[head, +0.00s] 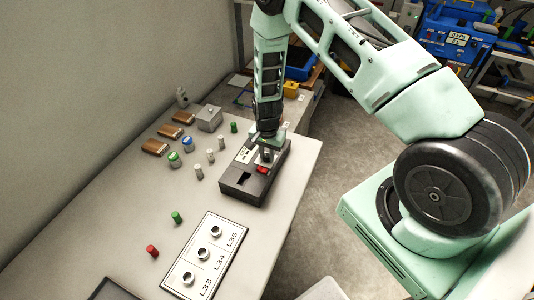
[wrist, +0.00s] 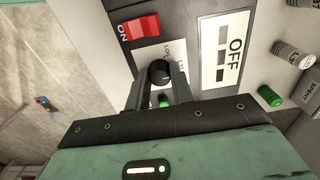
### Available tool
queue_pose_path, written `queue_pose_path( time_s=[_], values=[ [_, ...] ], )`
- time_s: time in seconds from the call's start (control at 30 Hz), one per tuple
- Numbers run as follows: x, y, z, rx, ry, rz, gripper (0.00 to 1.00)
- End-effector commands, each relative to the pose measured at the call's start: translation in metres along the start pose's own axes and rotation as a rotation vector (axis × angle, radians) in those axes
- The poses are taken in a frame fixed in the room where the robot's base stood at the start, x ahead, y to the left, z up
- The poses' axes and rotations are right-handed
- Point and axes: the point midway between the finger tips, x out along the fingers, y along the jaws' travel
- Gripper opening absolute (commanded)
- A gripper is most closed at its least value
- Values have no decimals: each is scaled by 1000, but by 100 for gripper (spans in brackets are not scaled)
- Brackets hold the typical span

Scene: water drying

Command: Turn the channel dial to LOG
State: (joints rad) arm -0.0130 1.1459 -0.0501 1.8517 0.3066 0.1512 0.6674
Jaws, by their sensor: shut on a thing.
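The channel dial (wrist: 160,72) is a small round black knob on a white label plate in the wrist view. The plate reads LOG above the dial, with a second, partly hidden word to the right. My gripper (wrist: 160,80) is shut on the dial, one finger on each side. Which mark the dial points to cannot be told. In the head view my gripper (head: 266,153) reaches down onto the dark instrument box (head: 240,189), and the dial is hidden there.
A red ON switch (wrist: 143,26) and an OFF display (wrist: 222,50) lie close to the dial. Small cylinders, brown blocks (head: 154,147) and a grey box (head: 208,118) stand left of the instrument. A labelled tray (head: 222,228) lies in front.

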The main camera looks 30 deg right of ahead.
Motion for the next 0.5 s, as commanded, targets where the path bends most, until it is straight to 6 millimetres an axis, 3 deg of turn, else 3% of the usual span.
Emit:
queue_pose_path(
  time_s=[0.27, 0.5],
  values=[
    [2, 0, 0, -99, 0, -1, 0],
    [3, 0, 0, -291, -1, -1, 0]
  ],
)
